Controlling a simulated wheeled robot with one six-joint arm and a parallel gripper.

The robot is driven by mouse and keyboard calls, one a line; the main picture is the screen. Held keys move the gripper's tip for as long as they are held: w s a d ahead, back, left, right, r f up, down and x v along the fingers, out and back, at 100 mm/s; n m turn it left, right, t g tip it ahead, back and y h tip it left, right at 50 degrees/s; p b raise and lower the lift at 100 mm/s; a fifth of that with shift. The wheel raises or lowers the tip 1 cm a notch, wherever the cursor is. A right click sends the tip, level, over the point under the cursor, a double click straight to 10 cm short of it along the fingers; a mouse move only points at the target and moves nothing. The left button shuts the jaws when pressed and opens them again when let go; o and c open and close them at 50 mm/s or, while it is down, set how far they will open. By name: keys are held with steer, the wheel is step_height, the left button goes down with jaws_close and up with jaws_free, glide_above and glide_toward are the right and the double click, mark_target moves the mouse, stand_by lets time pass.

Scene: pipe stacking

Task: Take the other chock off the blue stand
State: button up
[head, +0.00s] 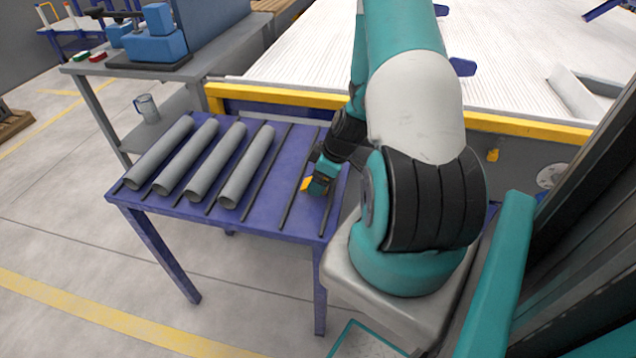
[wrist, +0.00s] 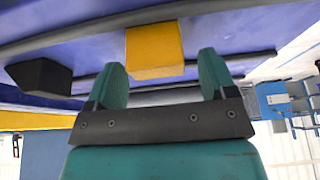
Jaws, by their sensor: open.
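A yellow chock (head: 305,184) rests on the blue stand (head: 265,219), on its bare right part. In the wrist view the yellow chock (wrist: 154,50) lies just beyond and between the fingertips. My gripper (wrist: 163,72) is open, with a finger to each side of the chock's near end; I cannot tell if either touches it. In the head view my gripper (head: 317,183) is low over the stand's right side and partly hides the chock.
A dark block (wrist: 40,77) shows at the left of the wrist view. A grey workbench (head: 92,66) with a clear mug stands behind; a yellow-edged platform (head: 512,127) borders the back.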

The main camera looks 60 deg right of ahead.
steer(key=shift+c, duration=0.3)
steer(key=c, duration=1)
